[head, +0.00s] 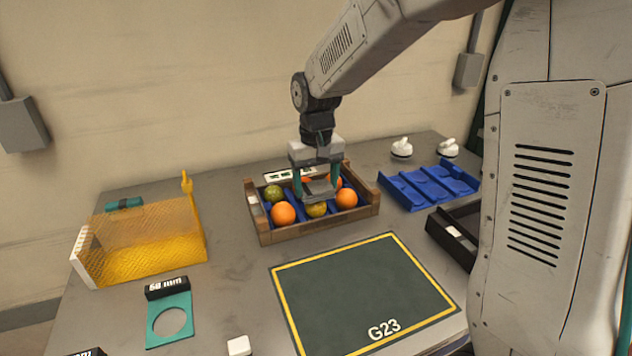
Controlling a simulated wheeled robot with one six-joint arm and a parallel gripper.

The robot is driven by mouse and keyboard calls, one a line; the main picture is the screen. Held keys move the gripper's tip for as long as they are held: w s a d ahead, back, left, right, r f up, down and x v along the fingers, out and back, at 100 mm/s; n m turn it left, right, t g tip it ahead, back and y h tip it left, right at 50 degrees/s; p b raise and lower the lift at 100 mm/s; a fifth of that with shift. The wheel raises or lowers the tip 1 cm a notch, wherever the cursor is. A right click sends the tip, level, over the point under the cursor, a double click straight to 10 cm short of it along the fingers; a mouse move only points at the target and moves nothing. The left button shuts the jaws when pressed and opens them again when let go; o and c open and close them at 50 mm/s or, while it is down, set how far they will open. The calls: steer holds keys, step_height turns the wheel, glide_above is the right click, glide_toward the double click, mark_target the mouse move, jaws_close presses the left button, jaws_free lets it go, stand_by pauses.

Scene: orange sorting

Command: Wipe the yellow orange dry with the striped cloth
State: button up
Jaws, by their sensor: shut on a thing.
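My gripper (318,186) is over the wooden crate (318,229), with its green fingers pointing down. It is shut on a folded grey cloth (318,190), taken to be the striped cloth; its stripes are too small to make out. The yellow orange (317,210), yellow-green in colour, sits in the front middle of the crate, right below the cloth. The cloth hides its top, and I cannot tell whether the two touch. Orange fruits sit at its left (283,214) and right (346,198). A greener fruit (274,193) lies at the back left.
A yellow mesh basket (150,262) stands at left, near a teal ring gauge (169,325). A blue tray (430,187), a black bin (455,235) and two white knobbed objects (401,148) are at right. The green G23 mat (360,290) in front is empty.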

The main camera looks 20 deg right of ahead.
steer(key=shift+f, duration=0.5)
stand_by(0.5)
steer(key=shift+d, duration=0.1)
stand_by(0.3)
steer(key=shift+d, duration=0.6)
steer(key=shift+s+a+f, duration=0.1)
steer(key=shift+s+a, duration=0.05)
steer(key=shift+a, duration=1.2)
steer(key=shift+c, duration=0.4)
steer(key=shift+d, duration=0.15)
steer(key=shift+c, duration=0.4)
steer(key=shift+d, duration=1.2)
steer(key=shift+a, duration=1.4)
steer(key=shift+w+d, duration=0.15)
steer(key=shift+w, duration=0.05)
